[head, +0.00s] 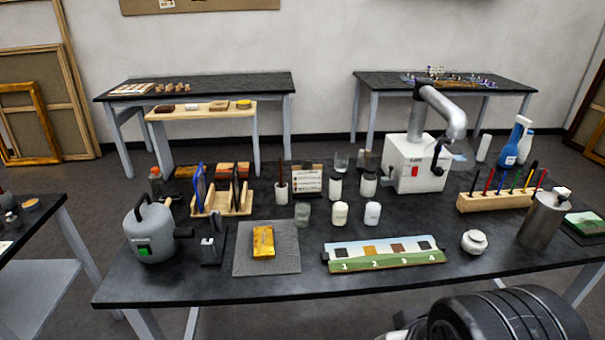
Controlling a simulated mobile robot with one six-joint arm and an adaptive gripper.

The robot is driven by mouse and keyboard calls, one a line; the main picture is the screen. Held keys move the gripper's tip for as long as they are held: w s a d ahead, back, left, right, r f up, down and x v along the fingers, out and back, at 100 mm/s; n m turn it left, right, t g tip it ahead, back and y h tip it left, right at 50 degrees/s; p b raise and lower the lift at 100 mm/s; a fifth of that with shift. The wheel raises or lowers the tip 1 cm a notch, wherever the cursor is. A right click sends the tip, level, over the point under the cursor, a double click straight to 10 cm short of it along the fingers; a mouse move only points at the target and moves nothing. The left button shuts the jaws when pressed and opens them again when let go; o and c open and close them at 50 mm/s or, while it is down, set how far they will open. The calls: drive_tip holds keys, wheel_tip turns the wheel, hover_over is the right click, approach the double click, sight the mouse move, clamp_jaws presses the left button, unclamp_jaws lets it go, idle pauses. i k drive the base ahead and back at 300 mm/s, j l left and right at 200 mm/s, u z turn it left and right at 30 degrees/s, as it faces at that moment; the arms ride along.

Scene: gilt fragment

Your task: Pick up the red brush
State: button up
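A wooden rack (485,204) at the right of the dark worktable holds several thin upright sticks in different colours. One red stick (489,181) stands near its left end, and another red stick (541,180) leans at its right end. A dark reddish brush handle (281,172) also stands in a small white cup (281,193) near the table's middle. At this size I cannot tell which of these is the red brush. My gripper is not clearly in view; only dark rounded parts of my arm show at the bottom right.
A white box with a bent silver duct (418,165) and a blue bottle (514,145) stand behind. The table's front edge is mostly clear.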

sight(488, 183)
drive_tip(key=i+l, duration=0.15)
drive_tip(key=i, duration=0.15)
drive_tip(key=i+l, duration=0.15)
drive_tip(key=i, duration=0.15)
drive_tip(key=l+u, duration=0.25)
drive_tip(key=l, duration=0.45)
drive_tip(key=k+l+u, duration=0.25)
drive_tip(key=l, duration=0.45)
drive_tip(key=i+l+z, duration=0.3)
drive_tip(key=l+z, duration=0.2)
drive_tip(key=i+l+z, duration=0.25)
drive_tip(key=i+z, duration=0.25)
drive_tip(key=k+l, duration=0.05)
drive_tip(key=k, duration=0.1)
